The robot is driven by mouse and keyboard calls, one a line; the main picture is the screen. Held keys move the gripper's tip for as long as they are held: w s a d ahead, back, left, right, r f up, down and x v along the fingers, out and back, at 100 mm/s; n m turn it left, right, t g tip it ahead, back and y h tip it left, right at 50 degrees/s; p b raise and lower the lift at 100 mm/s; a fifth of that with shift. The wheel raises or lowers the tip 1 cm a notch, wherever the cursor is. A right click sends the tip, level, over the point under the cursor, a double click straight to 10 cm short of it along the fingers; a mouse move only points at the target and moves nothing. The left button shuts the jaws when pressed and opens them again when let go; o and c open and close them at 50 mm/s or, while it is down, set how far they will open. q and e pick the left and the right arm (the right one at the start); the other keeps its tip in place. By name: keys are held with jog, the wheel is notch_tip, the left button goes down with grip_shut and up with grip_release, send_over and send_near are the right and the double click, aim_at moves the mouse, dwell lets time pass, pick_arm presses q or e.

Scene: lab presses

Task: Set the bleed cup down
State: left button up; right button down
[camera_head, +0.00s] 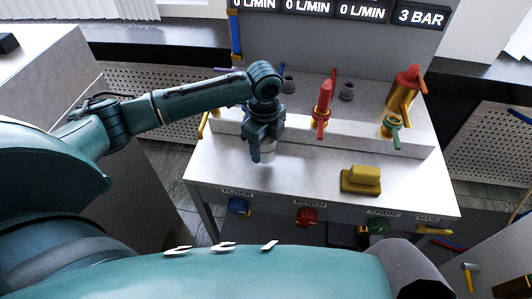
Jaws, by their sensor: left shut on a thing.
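My left gripper (262,148) comes in from the left and points down over the left part of the white bench top. It is shut on a pale cup (267,156), the bleed cup, which shows only partly below the fingers. I cannot tell whether the cup's base touches the bench top (225,165). My right gripper is not in view.
A yellow block (361,180) sits on the bench's front right. Behind stand a red-handled valve (322,105), a brass fitting with red top (403,90) and a green valve (391,123). Coloured knobs line the front edge. The bench between cup and yellow block is clear.

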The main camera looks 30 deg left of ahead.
aim_at(265, 154)
pick_arm(q)
jog(key=shift+f, duration=1.65)
jog(key=shift+f, duration=0.1)
jog(key=o, duration=1)
jog(key=shift+c, duration=0.2)
